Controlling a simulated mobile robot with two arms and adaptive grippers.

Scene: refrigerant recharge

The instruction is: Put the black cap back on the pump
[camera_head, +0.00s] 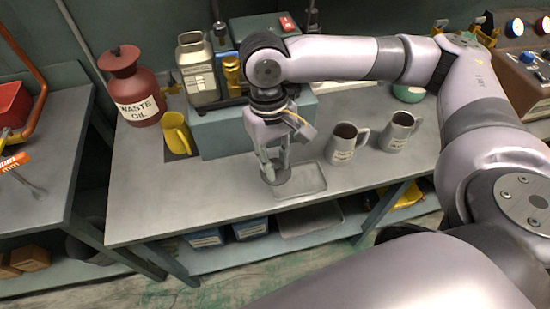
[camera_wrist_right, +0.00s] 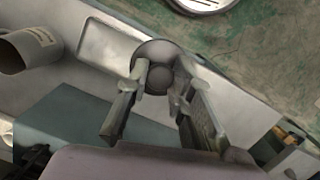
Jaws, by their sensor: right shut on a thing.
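My right gripper (camera_head: 272,166) points down over the front part of the workbench and is shut on a dark round cap (camera_head: 278,176). In the right wrist view the cap (camera_wrist_right: 157,50) is a grey disc with a raised round middle, between the fingertips of the gripper (camera_wrist_right: 160,82). The cap is beside the shallow tray's left end; whether it touches the bench is unclear. The pump seems to be the dark green machine (camera_head: 255,27) with a red switch at the back, partly hidden by my right arm. My left gripper is out of view.
A shallow grey tray (camera_head: 317,191) lies right of the gripper. Two metal jugs (camera_head: 343,147) (camera_head: 397,134) stand farther right. A yellow jug (camera_head: 177,136), a red waste oil can (camera_head: 132,90) and a metal canister (camera_head: 199,75) stand left. The bench's front left (camera_head: 170,205) is clear.

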